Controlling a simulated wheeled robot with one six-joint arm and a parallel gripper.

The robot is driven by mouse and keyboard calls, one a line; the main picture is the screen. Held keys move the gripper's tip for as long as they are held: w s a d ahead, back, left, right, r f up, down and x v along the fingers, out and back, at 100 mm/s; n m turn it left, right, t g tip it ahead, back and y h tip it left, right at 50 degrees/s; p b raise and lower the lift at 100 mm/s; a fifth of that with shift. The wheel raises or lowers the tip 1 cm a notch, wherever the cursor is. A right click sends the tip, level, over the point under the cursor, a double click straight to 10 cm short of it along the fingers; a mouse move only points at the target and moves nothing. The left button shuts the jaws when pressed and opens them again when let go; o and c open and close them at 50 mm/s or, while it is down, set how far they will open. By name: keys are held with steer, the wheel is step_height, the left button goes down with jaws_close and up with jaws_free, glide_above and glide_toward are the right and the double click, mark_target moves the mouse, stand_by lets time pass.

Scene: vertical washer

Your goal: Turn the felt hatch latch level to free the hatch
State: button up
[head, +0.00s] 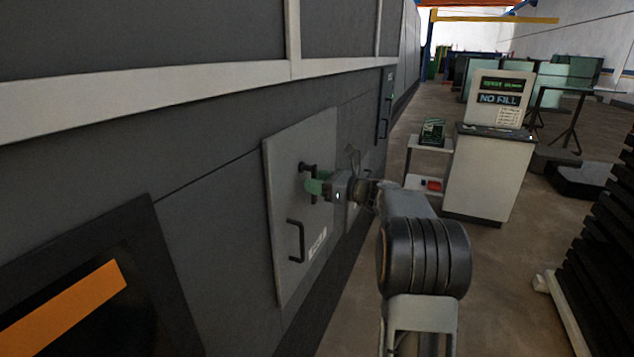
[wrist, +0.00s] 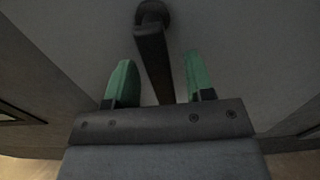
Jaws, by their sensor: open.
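The hatch (head: 285,180) is a light grey panel set in the dark machine wall, in the middle of the head view. Its latch (head: 307,167) is a dark handle near the upper part of the panel. In the wrist view the latch (wrist: 154,50) runs from a round pivot at the top down between my fingers, slightly slanted. My gripper (head: 314,187) is at the latch; in the wrist view my gripper (wrist: 160,80) has its green fingers open, one on each side of the lever, with gaps on both sides. The lever's lower end is hidden behind the gripper body.
A dark pull handle (head: 296,241) and a small white label (head: 318,243) are on the hatch below the latch. A white console (head: 490,165) reading "NO FILL" and a small cart (head: 430,150) stand to the right. Floor shows between the wall and a dark stack (head: 600,230).

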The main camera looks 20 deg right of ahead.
steer(key=shift+c, duration=0.5)
jaws_close()
